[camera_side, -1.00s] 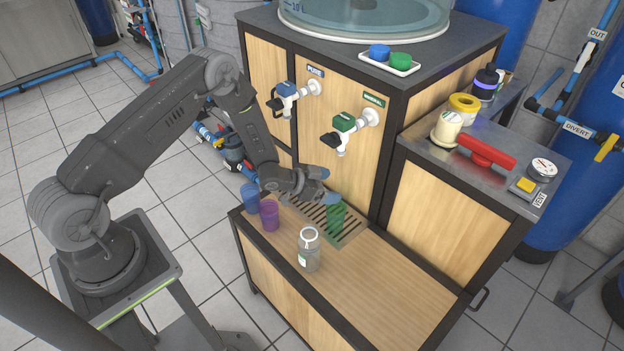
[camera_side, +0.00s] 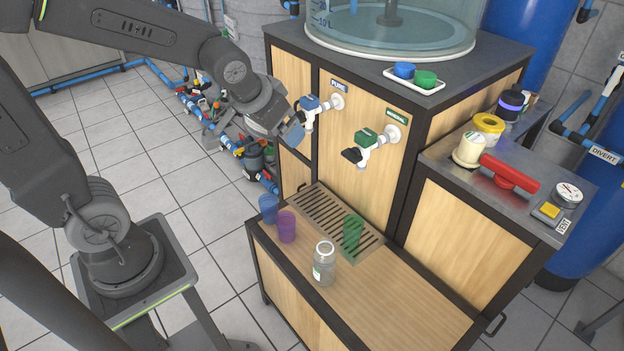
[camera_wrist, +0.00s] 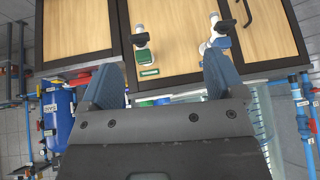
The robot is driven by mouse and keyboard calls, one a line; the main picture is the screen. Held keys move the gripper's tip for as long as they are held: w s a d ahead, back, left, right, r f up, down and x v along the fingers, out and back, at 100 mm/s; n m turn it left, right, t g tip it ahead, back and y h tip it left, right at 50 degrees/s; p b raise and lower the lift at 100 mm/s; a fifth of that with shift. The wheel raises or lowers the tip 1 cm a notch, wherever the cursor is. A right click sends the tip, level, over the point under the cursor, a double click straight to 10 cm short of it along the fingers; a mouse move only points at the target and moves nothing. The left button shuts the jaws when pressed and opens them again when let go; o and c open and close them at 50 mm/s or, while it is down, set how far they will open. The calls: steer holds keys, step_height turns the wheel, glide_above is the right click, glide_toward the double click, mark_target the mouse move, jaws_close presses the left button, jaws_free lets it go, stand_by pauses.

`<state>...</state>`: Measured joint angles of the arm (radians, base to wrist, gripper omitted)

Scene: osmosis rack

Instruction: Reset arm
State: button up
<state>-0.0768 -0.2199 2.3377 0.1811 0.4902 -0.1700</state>
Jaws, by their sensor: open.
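My gripper (camera_side: 290,138) is raised in the side view, just left of the blue-handled tap (camera_side: 315,108) and above the bench. In the wrist view my gripper (camera_wrist: 165,85) shows two blue fingers spread apart with nothing between them. The green cup (camera_side: 352,232) stands on the drain grate (camera_side: 325,215). The blue cup (camera_side: 268,208) and the purple cup (camera_side: 287,226) stand near the bench's left edge. A clear bottle (camera_side: 324,264) stands upright on the wooden bench top.
The green-handled tap (camera_side: 368,142) juts from the cabinet front. A white tray (camera_side: 437,88) with blue and green caps sits on top. The bench's front right is clear.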

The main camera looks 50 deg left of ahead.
steer(key=s+d+r, duration=0.2)
steer(key=s, duration=0.4)
steer(key=s+d+r+m+h, duration=0.1)
steer(key=s+d+r, duration=0.1)
steer(key=s, duration=0.4)
steer(key=shift+s+r, duration=0.4)
steer(key=shift+r, duration=0.1)
